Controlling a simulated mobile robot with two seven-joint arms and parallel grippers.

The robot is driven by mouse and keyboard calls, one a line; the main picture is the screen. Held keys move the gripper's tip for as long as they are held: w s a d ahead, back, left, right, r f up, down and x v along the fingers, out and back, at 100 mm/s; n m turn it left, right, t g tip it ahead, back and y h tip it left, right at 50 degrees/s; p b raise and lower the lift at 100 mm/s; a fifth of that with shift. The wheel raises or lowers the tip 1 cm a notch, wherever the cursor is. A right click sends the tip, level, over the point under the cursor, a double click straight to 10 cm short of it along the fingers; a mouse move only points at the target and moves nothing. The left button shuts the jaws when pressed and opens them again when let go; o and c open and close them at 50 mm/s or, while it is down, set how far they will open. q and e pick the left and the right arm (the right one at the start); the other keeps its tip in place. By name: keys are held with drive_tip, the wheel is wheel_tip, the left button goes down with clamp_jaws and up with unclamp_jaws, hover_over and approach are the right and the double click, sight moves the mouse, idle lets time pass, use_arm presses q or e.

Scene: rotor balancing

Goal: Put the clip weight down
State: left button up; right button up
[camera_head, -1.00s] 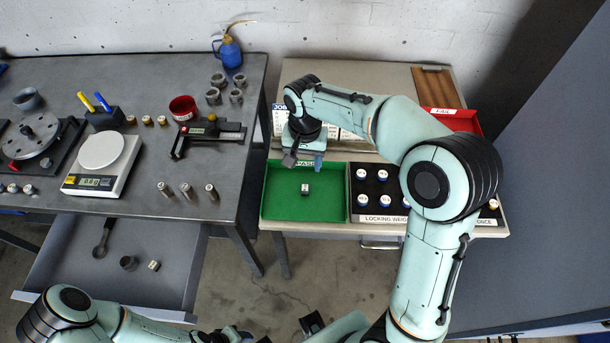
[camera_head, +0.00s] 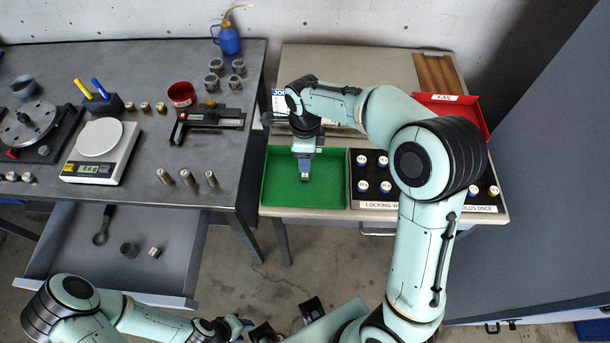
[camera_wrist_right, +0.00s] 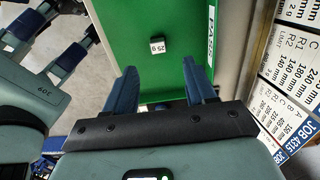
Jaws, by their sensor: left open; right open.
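A small pale clip weight (camera_head: 305,176) lies in the green tray (camera_head: 279,190) on the right bench, close to my right gripper (camera_head: 304,164). In the right wrist view the weight (camera_wrist_right: 157,46), marked "25 g", sits on the green floor (camera_wrist_right: 130,20) beyond the two blue fingertips. My right gripper (camera_wrist_right: 163,80) is open, and the weight is clear of its fingers. My left gripper (camera_head: 243,328) is open near the bottom edge of the head view, away from both benches. Its fingers show only partly.
Right of the green tray is a black tray (camera_head: 356,200) of locking weights. A red FAIL tray (camera_head: 465,115) stands behind. The left bench holds a scale (camera_head: 100,155), a caliper-like tool (camera_head: 205,120) and a red cup (camera_head: 181,94). An open drawer (camera_head: 180,235) lies below.

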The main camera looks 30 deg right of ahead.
sight(304, 174)
drive_tip(key=f, duration=0.8)
drive_tip(key=shift+a+f, duration=0.25)
drive_tip(key=shift+f, duration=0.15)
clamp_jaws()
